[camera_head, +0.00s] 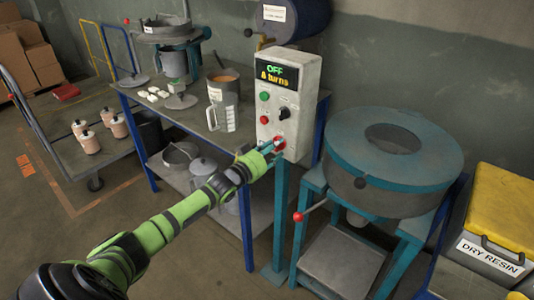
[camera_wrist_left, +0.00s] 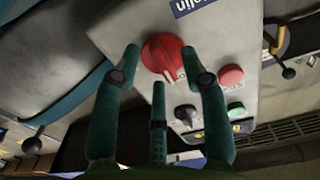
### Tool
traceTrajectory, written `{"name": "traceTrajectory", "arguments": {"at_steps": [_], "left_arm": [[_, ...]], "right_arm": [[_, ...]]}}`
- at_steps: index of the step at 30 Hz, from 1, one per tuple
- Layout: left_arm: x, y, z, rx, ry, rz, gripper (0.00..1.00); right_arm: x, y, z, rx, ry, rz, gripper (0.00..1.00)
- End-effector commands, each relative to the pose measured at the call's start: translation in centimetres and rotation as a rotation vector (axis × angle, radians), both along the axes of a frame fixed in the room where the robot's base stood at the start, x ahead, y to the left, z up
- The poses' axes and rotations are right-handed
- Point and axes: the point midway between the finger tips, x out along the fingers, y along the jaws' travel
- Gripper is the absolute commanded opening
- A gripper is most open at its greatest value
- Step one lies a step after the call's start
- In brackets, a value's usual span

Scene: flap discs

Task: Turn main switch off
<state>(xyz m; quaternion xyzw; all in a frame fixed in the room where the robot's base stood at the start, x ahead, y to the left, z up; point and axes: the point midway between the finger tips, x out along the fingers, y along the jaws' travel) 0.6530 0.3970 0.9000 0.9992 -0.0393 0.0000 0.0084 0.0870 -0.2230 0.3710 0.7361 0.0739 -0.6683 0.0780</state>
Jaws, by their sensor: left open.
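A pale grey control box (camera_head: 297,75) stands on a teal post, and its display (camera_head: 277,73) reads "OFF" in green above a smaller yellow line. The main switch, a round red knob (camera_wrist_left: 160,52), is low on the box face, with a white mark near its rim in the left wrist view. In the head view the red knob (camera_head: 279,144) is partly hidden by my left gripper (camera_head: 271,148). My left gripper's teal fingers (camera_wrist_left: 160,62) are spread open around the knob's near side; I cannot tell whether they touch it. My right gripper is not in view.
The box also has a green button (camera_head: 264,96), a red button (camera_head: 264,120) and a black selector (camera_head: 284,113). A round teal machine (camera_head: 340,145) stands close on the right. A workbench (camera_head: 195,118) with a jug (camera_head: 222,116) is on the left.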

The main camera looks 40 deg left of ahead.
Motion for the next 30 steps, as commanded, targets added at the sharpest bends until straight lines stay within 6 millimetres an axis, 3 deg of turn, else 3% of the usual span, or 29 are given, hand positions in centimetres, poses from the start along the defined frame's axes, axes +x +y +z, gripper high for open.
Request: {"name": "traceTrajectory", "arguments": {"at_steps": [5, 21, 30], "left_arm": [[-1.7, 0.1, -0.3, -0.001, 0.004, 0.0, 0.44], [-10.2, 0.8, -0.2, 0.0, 0.004, 0.0, 0.44], [-11.8, 1.0, 0.0, 0.0, 0.0, 0.0, 0.44]], "right_arm": [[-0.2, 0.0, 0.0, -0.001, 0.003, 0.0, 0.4], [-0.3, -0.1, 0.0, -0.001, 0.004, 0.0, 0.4], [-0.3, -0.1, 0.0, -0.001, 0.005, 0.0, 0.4]]}}
